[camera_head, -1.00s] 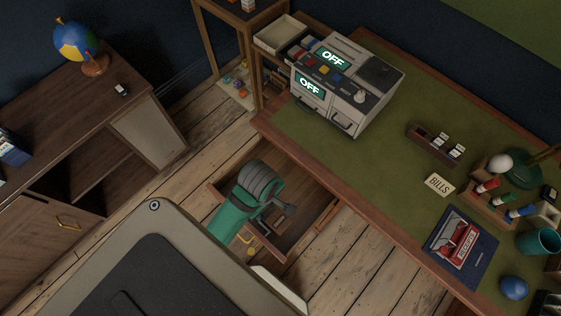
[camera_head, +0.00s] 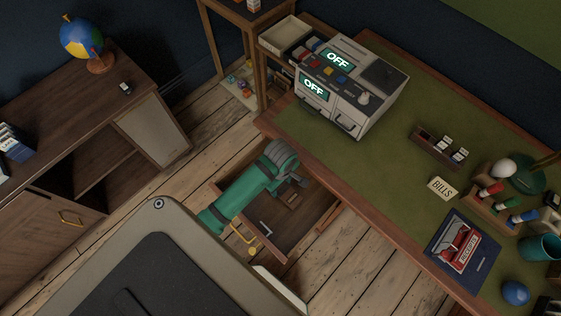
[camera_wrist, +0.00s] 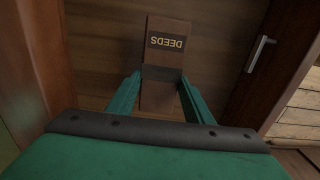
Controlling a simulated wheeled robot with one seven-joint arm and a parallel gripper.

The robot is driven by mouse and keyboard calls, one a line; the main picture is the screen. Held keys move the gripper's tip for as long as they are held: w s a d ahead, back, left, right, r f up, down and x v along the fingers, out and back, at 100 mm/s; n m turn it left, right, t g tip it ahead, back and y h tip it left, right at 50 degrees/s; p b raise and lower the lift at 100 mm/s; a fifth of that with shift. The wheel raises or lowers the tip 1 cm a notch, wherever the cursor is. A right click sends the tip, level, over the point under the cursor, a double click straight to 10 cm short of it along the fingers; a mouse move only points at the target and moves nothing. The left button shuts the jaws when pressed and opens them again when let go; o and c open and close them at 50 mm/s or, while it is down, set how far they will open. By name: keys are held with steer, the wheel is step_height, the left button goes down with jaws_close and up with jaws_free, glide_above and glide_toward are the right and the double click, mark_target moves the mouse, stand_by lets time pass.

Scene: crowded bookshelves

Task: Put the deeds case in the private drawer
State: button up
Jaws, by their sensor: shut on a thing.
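The deeds case, a narrow brown block with a dark band lettered DEEDS, shows in the wrist view (camera_wrist: 166,42), upside down. It is between the two green fingers of my gripper (camera_wrist: 160,88), which is shut on it. In the head view my gripper (camera_head: 297,181) reaches into an open wooden drawer (camera_head: 318,222) under the desk's front edge. The case (camera_head: 292,199) is inside the drawer's outline there. The wrist view shows the drawer's wooden floor (camera_wrist: 100,45) behind it. I cannot tell whether the case touches the floor.
The green-topped desk (camera_head: 370,170) holds a grey machine with two OFF displays (camera_head: 345,85), a BILLS card (camera_head: 441,188), a receipts book (camera_head: 462,245) and stamps. A cabinet with a globe (camera_head: 82,38) stands left. A silver bar handle (camera_wrist: 260,53) shows near the drawer's side.

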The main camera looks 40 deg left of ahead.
mark_target(281, 187)
steer(key=shift+s+f, duration=0.1)
steer(key=shift+f, duration=1.35)
steer(key=o, duration=1.1)
steer(key=shift+f, duration=0.1)
steer(key=shift+o, duration=0.2)
step_height(281, 187, up, 12)
